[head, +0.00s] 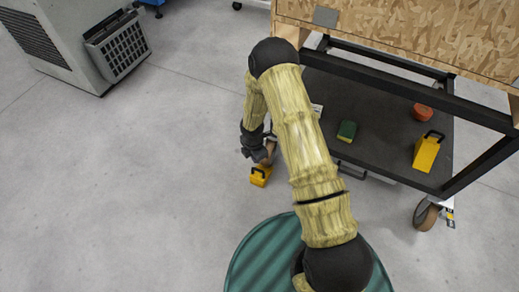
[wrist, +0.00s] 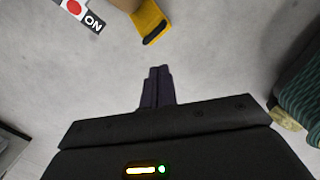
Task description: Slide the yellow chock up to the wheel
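The yellow chock (head: 259,177) with a dark handle lies on the floor just below the brown caster wheel (head: 270,152) in the head view. In the wrist view the chock (wrist: 150,20) is at the top, beside part of the brown wheel (wrist: 126,4). I cannot tell whether chock and wheel touch. My gripper (head: 256,153) is low beside the wheel and chock, partly blending with the arm. In the wrist view its fingers (wrist: 158,72) are together with nothing between them, pointing toward the chock with bare floor between.
A second yellow chock (head: 425,154), a green sponge (head: 347,131) and an orange roll (head: 422,112) rest on the cart's dark shelf (head: 385,135). Another caster (head: 427,214) stands at right. A brake label (wrist: 80,11) sits by the near wheel.

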